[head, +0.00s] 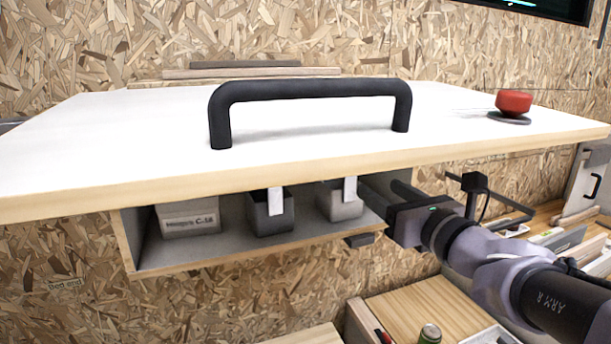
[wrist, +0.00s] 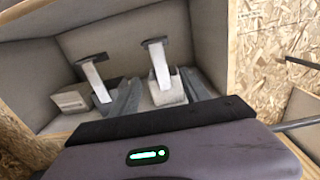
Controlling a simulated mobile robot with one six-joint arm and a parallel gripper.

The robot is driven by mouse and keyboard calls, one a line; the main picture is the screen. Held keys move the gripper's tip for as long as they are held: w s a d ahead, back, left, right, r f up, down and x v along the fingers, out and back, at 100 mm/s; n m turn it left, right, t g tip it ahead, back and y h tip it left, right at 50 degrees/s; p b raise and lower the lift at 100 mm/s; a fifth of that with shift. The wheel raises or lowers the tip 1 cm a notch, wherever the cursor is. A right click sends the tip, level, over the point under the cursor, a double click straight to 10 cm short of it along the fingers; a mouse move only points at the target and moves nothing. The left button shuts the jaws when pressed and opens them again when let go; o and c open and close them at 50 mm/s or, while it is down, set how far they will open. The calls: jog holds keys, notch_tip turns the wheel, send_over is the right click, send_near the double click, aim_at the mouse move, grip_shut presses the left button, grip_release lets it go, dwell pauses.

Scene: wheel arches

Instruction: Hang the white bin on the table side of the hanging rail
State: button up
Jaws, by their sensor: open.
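The pale bin (head: 338,206), which I take as the white bin, stands at the right of the open cubby (head: 190,258) under the tabletop. A white hooked strap (head: 350,190) rises from it. My gripper (head: 376,196) reaches in from the right, just beside this bin. In the wrist view the bin (wrist: 168,93) shows between my two open fingers (wrist: 160,78), its strap bending over at the top. I cannot tell whether a finger touches it. A black arched bar (head: 315,89) stands on the white tabletop (head: 120,130); it looks like the hanging rail.
A darker grey bin (head: 270,215) with a white strap and a labelled box (head: 188,219) share the cubby. The tabletop's front edge (head: 250,180) overhangs it. A red button (head: 514,102) sits at the tabletop's right. Wooden strips (head: 240,73) lie at the back.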

aim_at(349, 188)
jog(key=x, duration=1.2)
jog(key=shift+w+a+f, duration=0.1)
jog(key=shift+w+a, duration=0.1)
jog(key=shift+w, duration=0.15)
jog(key=shift+c, duration=0.4)
grip_shut()
jog(key=shift+r+p, duration=1.25)
jog(key=shift+r, duration=0.1)
jog(key=shift+f, duration=0.1)
